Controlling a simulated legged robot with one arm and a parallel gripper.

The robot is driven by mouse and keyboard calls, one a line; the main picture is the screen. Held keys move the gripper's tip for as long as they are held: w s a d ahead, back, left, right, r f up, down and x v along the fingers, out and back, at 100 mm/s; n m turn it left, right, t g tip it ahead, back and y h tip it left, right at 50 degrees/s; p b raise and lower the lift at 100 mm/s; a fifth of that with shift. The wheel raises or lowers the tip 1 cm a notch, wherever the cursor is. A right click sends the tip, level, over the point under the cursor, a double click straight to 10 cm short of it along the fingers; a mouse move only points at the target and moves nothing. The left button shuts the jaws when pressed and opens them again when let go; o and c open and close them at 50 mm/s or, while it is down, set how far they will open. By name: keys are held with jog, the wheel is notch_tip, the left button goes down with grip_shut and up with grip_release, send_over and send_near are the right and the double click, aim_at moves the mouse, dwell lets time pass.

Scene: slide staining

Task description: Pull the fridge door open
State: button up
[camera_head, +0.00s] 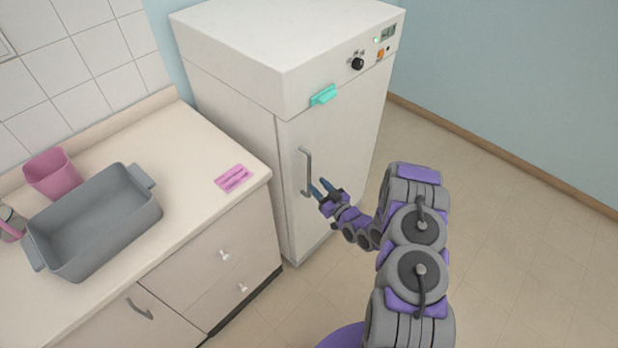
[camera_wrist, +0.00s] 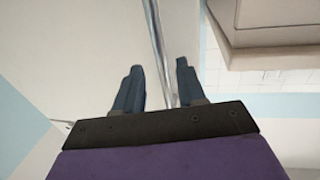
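The white fridge (camera_head: 235,60) stands against the wall, and its front door (camera_head: 345,125) looks shut. A grey vertical bar handle (camera_head: 306,172) is on the left side of the door. My gripper (camera_head: 320,187) is in front of the door, at the lower part of the handle. In the wrist view the two blue fingers of my gripper (camera_wrist: 158,82) are apart, and the handle (camera_wrist: 158,50) runs lengthwise through the gap between them. I cannot tell whether either finger touches it.
A counter (camera_head: 190,155) left of the fridge holds a grey tub (camera_head: 95,220), a pink cup (camera_head: 52,172) and a pink slide holder (camera_head: 233,178). A teal piece (camera_head: 323,95) is on the fridge's upper front. The floor (camera_head: 500,210) to the right is clear.

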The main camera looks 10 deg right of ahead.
aim_at(309, 176)
jog(key=shift+b+x, duration=0.5)
jog(key=shift+x, duration=2.6)
jog(key=shift+c, duration=0.3)
grip_shut()
